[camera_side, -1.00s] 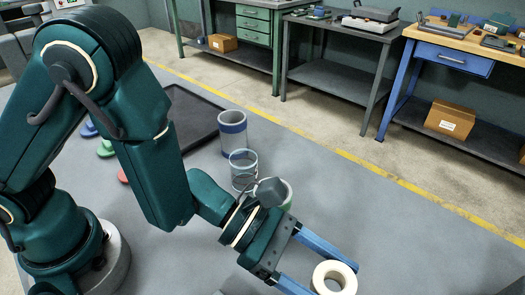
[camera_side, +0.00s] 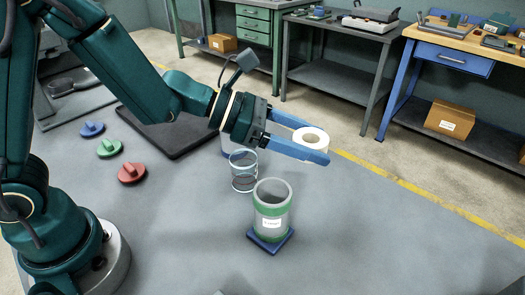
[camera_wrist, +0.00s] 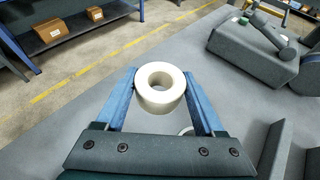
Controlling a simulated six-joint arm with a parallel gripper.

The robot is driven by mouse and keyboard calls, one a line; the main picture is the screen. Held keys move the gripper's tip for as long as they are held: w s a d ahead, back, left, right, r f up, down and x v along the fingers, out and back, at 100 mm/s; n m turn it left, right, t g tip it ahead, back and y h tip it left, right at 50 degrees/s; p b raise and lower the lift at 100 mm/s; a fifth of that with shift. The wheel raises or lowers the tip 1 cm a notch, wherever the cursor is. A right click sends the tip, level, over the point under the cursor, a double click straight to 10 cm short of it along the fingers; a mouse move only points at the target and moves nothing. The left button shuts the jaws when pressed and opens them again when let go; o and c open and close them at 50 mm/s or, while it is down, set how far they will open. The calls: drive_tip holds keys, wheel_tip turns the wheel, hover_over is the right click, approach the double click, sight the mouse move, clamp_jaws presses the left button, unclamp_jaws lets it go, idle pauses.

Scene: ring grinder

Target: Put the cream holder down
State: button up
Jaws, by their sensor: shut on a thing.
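The cream holder (camera_side: 311,143) is a thick cream ring with a round hole through it. My gripper (camera_side: 306,146) is shut on it, with one blue finger on each side, and holds it up in the air. In the wrist view the holder (camera_wrist: 160,90) sits between the tips of the blue fingers (camera_wrist: 160,94), its hole facing up toward the camera. In the side view the near finger hides part of the holder's lower side.
A green-banded jar (camera_side: 271,212) stands on a blue square base (camera_side: 270,240). A clear cup (camera_side: 243,172) stands behind it. Blue, green and red knobbed discs (camera_side: 132,173) lie left, near a dark tray (camera_side: 180,135). The table front right is clear.

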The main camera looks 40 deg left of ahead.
drive_tip(key=w+a+r+n+t+y, duration=0.1)
drive_tip(key=a+r, duration=0.2)
drive_tip(key=a, duration=0.6)
drive_tip(key=a+r+n+t+y, duration=0.1)
drive_tip(key=a+r, duration=0.3)
drive_tip(key=a, duration=0.4)
drive_tip(key=s+a, duration=0.4)
drive_tip(key=n+t+y, duration=0.2)
drive_tip(key=n+y, duration=1)
drive_tip(key=y, duration=0.1)
hover_over(163, 132)
wheel_tip(163, 132, down, 13)
drive_tip(key=shift+d+f, duration=0.1)
drive_tip(key=shift+f, duration=3.65)
